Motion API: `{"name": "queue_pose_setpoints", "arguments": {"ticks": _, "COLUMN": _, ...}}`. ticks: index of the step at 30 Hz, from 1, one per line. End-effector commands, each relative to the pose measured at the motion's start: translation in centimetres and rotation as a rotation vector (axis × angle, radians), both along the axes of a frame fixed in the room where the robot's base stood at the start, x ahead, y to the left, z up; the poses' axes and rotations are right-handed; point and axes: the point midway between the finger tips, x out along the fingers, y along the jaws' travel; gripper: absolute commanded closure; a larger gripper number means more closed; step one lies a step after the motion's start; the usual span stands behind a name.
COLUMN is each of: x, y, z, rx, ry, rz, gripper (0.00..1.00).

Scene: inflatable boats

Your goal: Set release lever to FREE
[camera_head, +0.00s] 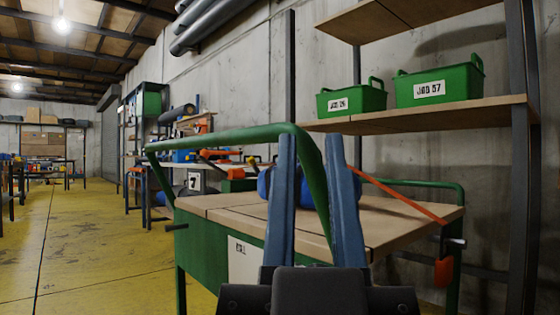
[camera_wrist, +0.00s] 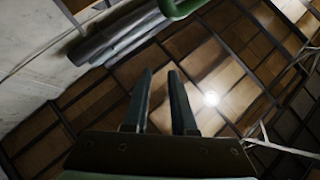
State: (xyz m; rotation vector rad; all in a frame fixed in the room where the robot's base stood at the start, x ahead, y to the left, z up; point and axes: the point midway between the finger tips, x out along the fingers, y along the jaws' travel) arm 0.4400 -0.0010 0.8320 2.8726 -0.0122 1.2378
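My gripper (camera_head: 311,140) points up in front of a green-framed work table in the head view. Its two blue-grey fingers stand apart with nothing between the tips; the wrist view also shows the gripper (camera_wrist: 158,73) open and empty, facing the ceiling. An orange handle (camera_head: 444,272) hangs at the table's right end, below a metal pin, and may be the release lever. No FREE marking is readable. An orange strap (camera_head: 400,198) slopes down towards that end. A blue object (camera_head: 264,183) lies on the table, partly hidden by my fingers.
The table top (camera_head: 405,225) is wooden, with a raised green rail (camera_head: 220,137) arching near my gripper. Green bins (camera_head: 350,99) labelled JOB stand on a shelf (camera_head: 430,115) at right. Other benches stand at the back left. The yellow floor (camera_head: 90,240) at left is clear.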

Motion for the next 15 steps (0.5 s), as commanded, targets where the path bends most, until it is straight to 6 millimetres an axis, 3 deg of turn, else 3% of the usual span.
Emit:
{"name": "queue_pose_setpoints", "arguments": {"ticks": 1, "x": 0.0, "y": 0.0, "z": 0.7, "rx": 0.000, "ry": 0.000, "rz": 0.000, "gripper": 0.86}}
{"name": "queue_pose_setpoints", "arguments": {"ticks": 3, "x": 0.0, "y": 0.0, "z": 1.7, "rx": 0.000, "ry": 0.000, "rz": 0.000, "gripper": 0.99}}
{"name": "queue_pose_setpoints", "arguments": {"ticks": 4, "x": 0.0, "y": 0.0, "z": 2.3, "rx": 0.000, "ry": 0.000, "rz": 0.000, "gripper": 1.00}}
{"name": "queue_pose_setpoints", "arguments": {"ticks": 8, "x": 0.0, "y": 0.0, "z": 5.6, "rx": 0.001, "ry": 0.000, "rz": 0.001, "gripper": 1.00}}
{"name": "queue_pose_setpoints", "arguments": {"ticks": 15, "x": 0.0, "y": 0.0, "z": 13.9, "rx": 0.001, "ry": 0.000, "rz": 0.003, "gripper": 1.00}}
